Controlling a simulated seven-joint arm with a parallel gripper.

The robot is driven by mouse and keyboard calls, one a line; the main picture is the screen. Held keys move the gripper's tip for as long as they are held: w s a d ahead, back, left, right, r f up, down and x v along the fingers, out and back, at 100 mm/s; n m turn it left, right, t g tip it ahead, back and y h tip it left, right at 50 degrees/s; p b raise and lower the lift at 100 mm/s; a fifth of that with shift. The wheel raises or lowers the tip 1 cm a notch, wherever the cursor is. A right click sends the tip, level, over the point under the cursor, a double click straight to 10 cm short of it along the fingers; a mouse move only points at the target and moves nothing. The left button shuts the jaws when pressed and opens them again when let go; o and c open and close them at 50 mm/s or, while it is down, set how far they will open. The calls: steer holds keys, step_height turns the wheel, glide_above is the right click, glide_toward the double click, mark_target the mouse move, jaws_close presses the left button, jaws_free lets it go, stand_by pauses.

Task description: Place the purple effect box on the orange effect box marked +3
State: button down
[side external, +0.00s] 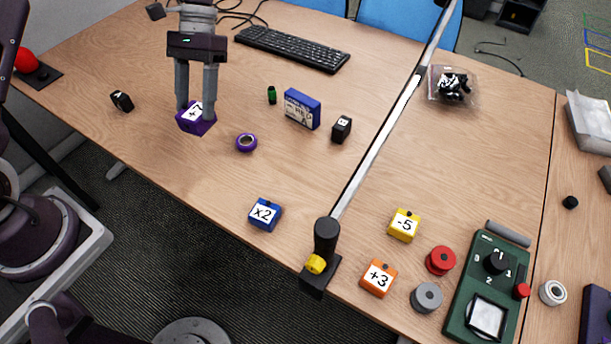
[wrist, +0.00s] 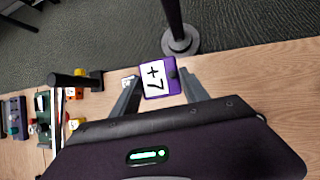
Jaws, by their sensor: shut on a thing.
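The purple effect box (side external: 197,123) has a white label, which reads +7 in the wrist view (wrist: 156,80). My gripper (side external: 197,106) is shut on it, with one finger on each side. The box is tilted and appears to be held above the table at the left of the side view. The orange effect box marked +3 (side external: 379,278) sits on the table near its front edge, far to the right of my gripper. Its top looks clear.
A black post with a long pale bar (side external: 385,128) stands between my gripper and the orange box. A blue x2 box (side external: 265,214), yellow -5 box (side external: 404,225), red spool (side external: 440,260), grey spool (side external: 426,297) and green device (side external: 487,290) lie nearby. A purple ring (side external: 246,142) is near my gripper.

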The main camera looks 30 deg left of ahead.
mark_target(198, 105)
step_height(198, 105, up, 5)
steer(key=shift+w+f, duration=0.1)
steer(key=w+d+f+m+t+y, duration=0.15)
steer(key=d+m+t+y, duration=0.3)
steer(key=d+m, duration=0.75)
steer(key=w+d+f+m+t+y, duration=0.1)
steer(key=w+d+m+t+y, duration=0.3)
steer(key=d+m, duration=0.85)
steer(key=s+d+r+m+t+h, duration=0.1)
steer(key=s+d+m+h, duration=0.4)
steer(key=d+m, duration=0.5)
steer(key=s+d+r+m+t+h, duration=0.1)
steer(key=s+d+r+m+h, duration=0.1)
steer(key=s+d+m+h, duration=0.6)
steer(key=w+f+m, duration=0.1)
steer(key=f, duration=0.5)
steer(key=f+m+y, duration=0.1)
steer(key=f, duration=0.5)
steer(key=w+d+f+m+y, duration=0.1)
steer(key=f, duration=0.5)
steer(key=shift+w+y, duration=0.25)
steer(key=shift+w, duration=0.05)
steer(key=shift+d+f, duration=0.1)
steer(key=shift+f, duration=0.3)
